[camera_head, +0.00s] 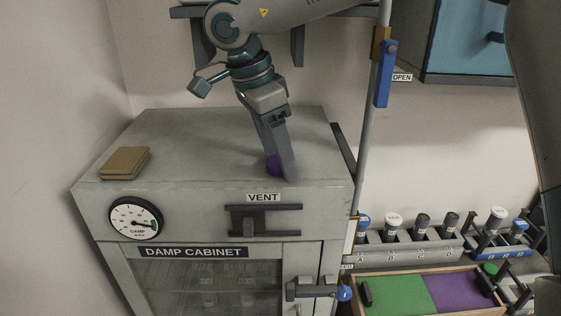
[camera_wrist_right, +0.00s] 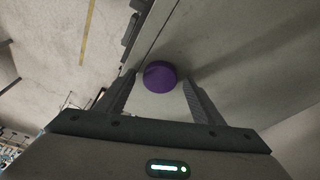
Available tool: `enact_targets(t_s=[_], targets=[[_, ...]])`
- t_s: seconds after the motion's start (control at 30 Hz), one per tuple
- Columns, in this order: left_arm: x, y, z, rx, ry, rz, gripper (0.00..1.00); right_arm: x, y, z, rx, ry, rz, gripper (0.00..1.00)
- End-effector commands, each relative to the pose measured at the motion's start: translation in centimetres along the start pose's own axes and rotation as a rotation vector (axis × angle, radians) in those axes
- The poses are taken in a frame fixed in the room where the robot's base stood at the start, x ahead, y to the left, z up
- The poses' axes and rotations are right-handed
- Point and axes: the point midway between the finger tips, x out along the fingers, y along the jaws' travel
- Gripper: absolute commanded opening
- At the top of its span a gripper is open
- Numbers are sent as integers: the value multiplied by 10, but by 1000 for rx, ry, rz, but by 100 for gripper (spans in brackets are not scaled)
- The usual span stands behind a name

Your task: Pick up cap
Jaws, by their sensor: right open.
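A purple round cap (camera_head: 272,164) lies on top of the grey damp cabinet (camera_head: 207,130), near its front edge above the VENT label. My right gripper (camera_head: 282,173) points down at the cap from above, and its fingers partly hide the cap in the head view. In the right wrist view the cap (camera_wrist_right: 160,76) shows at the far end of the gap between the two fingers of my right gripper (camera_wrist_right: 158,86). The fingers are apart, with clear space around the cap. My left gripper is not in view.
A brown book-like block (camera_head: 125,162) lies on the cabinet top at the left. A pole with a blue handle (camera_head: 384,75) rises at the cabinet's right. A rack of several capped bottles (camera_head: 408,245) and a green and purple tray (camera_head: 430,312) stand lower right.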

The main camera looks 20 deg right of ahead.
Motion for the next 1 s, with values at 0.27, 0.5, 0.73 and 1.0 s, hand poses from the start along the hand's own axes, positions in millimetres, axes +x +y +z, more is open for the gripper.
enact_targets(t_s=[0.27,0.5,0.73,1.0], targets=[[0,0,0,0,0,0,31,0,0,0,0,0,0,33],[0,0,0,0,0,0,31,0,0,0,0,0,0,18],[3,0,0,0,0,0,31,-4,0,-1,1,0,-1,18],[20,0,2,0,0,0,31,-32,-1,-8,2,-3,-4,18]])
